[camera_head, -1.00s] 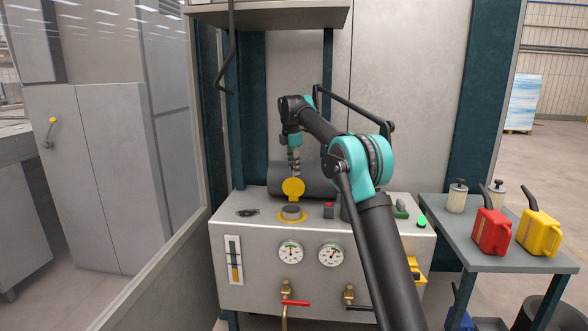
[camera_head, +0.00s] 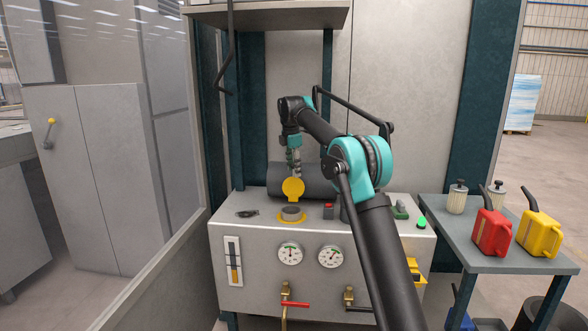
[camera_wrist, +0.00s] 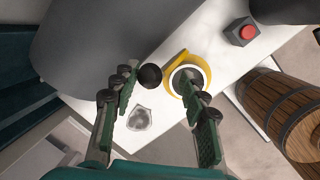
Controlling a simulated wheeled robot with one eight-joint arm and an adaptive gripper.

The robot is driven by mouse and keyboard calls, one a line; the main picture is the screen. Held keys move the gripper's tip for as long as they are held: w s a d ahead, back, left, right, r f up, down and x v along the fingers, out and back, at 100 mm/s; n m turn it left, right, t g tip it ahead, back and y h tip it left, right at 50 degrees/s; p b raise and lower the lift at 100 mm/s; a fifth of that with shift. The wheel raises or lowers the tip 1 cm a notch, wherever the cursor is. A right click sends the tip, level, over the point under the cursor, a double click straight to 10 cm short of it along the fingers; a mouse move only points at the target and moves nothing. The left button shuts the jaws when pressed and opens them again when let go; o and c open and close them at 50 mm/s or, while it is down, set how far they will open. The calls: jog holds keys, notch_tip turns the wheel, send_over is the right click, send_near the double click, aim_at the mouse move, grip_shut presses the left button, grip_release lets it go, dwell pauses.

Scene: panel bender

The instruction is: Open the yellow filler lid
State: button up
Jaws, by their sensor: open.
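The round yellow filler lid (camera_head: 293,188) stands upright at the back of its filler neck (camera_head: 291,212), on top of the grey cabinet. In the wrist view the lid shows nearly edge-on (camera_wrist: 176,60), with a black ball knob (camera_wrist: 150,76) on its outer side. The filler neck's pale ring and dark mouth (camera_wrist: 188,77) are uncovered within a yellow collar. My gripper (camera_head: 293,160) is just above and behind the lid. In the wrist view my gripper (camera_wrist: 160,88) has its fingers apart, with the knob between them and the right finger overlapping the filler neck in the picture.
A dark cylinder (camera_head: 273,180) lies behind the lid. A red button (camera_head: 328,210) is to the right. Gauges (camera_head: 290,252) and valves are on the cabinet front. A side table (camera_head: 465,240) holds red (camera_head: 491,232) and yellow cans (camera_head: 538,233). A wooden barrel (camera_wrist: 285,108) shows in the wrist view.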

jog(key=shift+r, duration=0.1)
notch_tip(320, 180, up, 7)
jog(key=s, duration=0.1)
jog(key=shift+s+a, duration=0.15)
jog(key=shift+a, duration=0.05)
jog(key=shift+r, duration=0.1)
